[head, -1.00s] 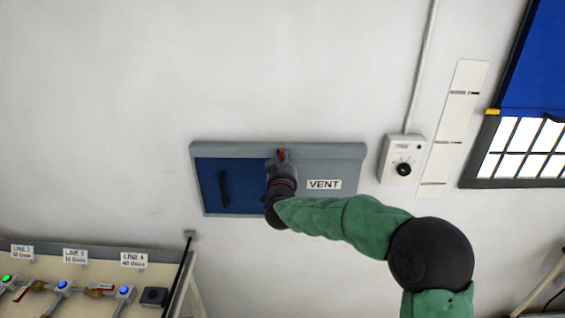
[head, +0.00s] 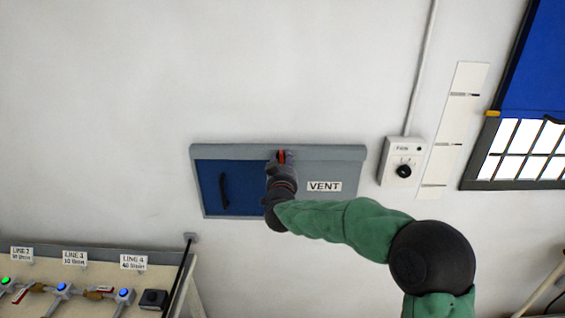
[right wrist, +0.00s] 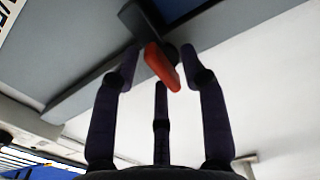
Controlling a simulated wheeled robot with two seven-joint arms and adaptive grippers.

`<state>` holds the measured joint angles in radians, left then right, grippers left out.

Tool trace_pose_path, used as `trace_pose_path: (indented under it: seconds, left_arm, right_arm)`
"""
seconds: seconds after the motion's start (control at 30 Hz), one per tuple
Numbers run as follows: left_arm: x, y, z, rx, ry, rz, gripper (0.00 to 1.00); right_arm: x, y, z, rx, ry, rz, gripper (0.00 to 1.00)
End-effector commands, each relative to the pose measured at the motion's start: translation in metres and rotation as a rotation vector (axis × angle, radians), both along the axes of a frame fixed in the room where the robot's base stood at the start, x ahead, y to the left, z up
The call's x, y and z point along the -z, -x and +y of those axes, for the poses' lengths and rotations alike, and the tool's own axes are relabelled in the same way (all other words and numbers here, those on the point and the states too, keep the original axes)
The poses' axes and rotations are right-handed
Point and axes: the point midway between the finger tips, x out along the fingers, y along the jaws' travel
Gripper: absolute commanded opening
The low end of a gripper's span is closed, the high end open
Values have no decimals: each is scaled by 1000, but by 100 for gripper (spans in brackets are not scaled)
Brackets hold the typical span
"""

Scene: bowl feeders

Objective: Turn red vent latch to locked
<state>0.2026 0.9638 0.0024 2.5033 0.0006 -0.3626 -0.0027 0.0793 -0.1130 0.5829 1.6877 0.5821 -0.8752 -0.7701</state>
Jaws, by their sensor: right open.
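The red vent latch (head: 282,157) shows as a small red tip at the top edge of the grey vent box. In the right wrist view the red handle (right wrist: 162,67) sits on a dark mount (right wrist: 140,25), between the tips of my spread fingers. My right gripper (head: 280,168) is in front of the latch and hides most of it and its mount in the head view. The gripper (right wrist: 160,78) is open with its fingers around the handle; I cannot tell whether any finger touches it. My left gripper is not in view.
The vent box (head: 345,155) has a blue door (head: 240,195) with a dark handle (head: 223,190) and a VENT label (head: 324,186). A dial box (head: 402,162) is on the wall to the right. A bench with valves (head: 95,268) stands at lower left.

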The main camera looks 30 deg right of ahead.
Motion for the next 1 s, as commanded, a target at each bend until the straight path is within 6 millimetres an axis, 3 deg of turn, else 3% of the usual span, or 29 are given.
trace_pose_path:
  seconds: [0.17,0.6,0.8,1.0]
  left_arm:
    - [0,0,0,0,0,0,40]
    - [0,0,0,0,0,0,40]
    - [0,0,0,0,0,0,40]
    - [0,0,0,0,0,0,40]
  right_arm:
    - [-1,14,9,-2,1,-1,44]
    - [0,84,52,-3,-2,-1,44]
    - [1,99,61,-2,-1,1,44]
    - [1,102,62,0,-1,1,44]
